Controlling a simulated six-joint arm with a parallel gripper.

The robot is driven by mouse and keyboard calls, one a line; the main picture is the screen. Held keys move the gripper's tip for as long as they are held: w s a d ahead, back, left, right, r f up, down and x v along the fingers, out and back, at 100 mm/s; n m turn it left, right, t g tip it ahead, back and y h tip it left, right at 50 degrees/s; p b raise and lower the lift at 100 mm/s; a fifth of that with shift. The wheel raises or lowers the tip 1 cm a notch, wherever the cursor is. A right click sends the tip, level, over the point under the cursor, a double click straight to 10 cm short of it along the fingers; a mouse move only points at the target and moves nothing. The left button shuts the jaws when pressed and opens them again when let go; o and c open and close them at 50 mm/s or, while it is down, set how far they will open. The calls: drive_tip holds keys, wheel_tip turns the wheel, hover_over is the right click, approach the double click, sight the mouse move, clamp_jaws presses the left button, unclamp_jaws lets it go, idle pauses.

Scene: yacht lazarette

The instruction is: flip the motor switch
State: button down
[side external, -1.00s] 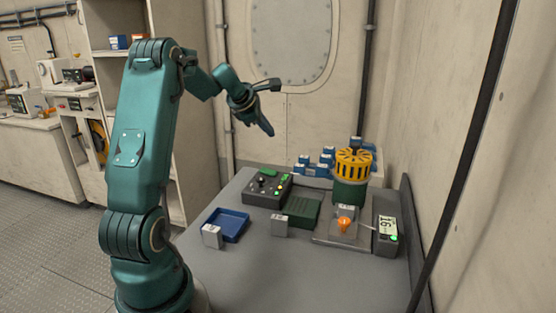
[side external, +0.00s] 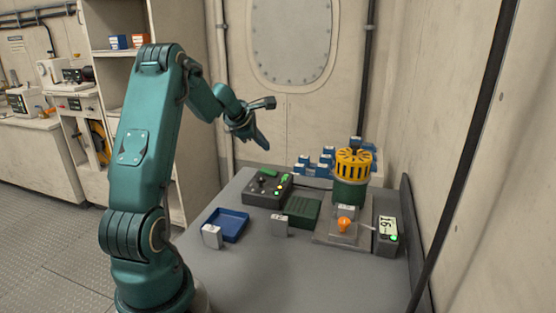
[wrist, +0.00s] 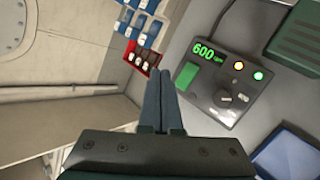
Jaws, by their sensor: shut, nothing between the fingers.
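The control box (side external: 267,188) is dark grey and sits at the back left of the bench. In the wrist view, its top (wrist: 215,88) carries a green display (wrist: 203,50) reading 600 rpm, a yellow light (wrist: 238,65), a green light (wrist: 258,75), a dark knob (wrist: 222,98) and a small light-coloured lever (wrist: 243,97) that may be the motor switch. Its position is too small to tell. A yellow-topped green motor-like unit (side external: 352,178) stands on a grey base to the right. My gripper (side external: 263,142) is shut and empty, in the air above the box and apart from it.
A green ribbed block (side external: 302,210), a blue tray (side external: 227,224), white blocks (side external: 280,225) and a readout box (side external: 387,235) share the bench. Several blue boxes (side external: 318,163) stand behind. In the wrist view, a red tray (wrist: 140,60) is near my fingers. The bench front is clear.

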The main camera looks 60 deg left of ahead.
sight(261, 170)
drive_tip(key=shift+s+a+f, duration=0.15)
drive_tip(key=shift+f, duration=1.05)
drive_tip(key=shift+s+a+f, duration=0.1)
drive_tip(key=shift+f, duration=1.05)
drive_tip(key=shift+f, duration=0.1)
idle(0.5)
drive_tip(key=shift+a+f, duration=0.1)
drive_tip(key=shift+f, duration=0.2)
drive_tip(key=shift+s+f, duration=0.1)
drive_tip(key=shift+f, duration=0.25)
idle(0.5)
drive_tip(key=shift+r, duration=0.1)
drive_tip(key=shift+r, duration=0.7)
drive_tip(key=shift+w+d+r, duration=0.1)
drive_tip(key=shift+r, duration=0.75)
drive_tip(key=shift+w+d+r, duration=0.15)
drive_tip(key=shift+r, duration=0.65)
drive_tip(key=shift+w+d+r, duration=0.1)
drive_tip(key=shift+r, duration=0.75)
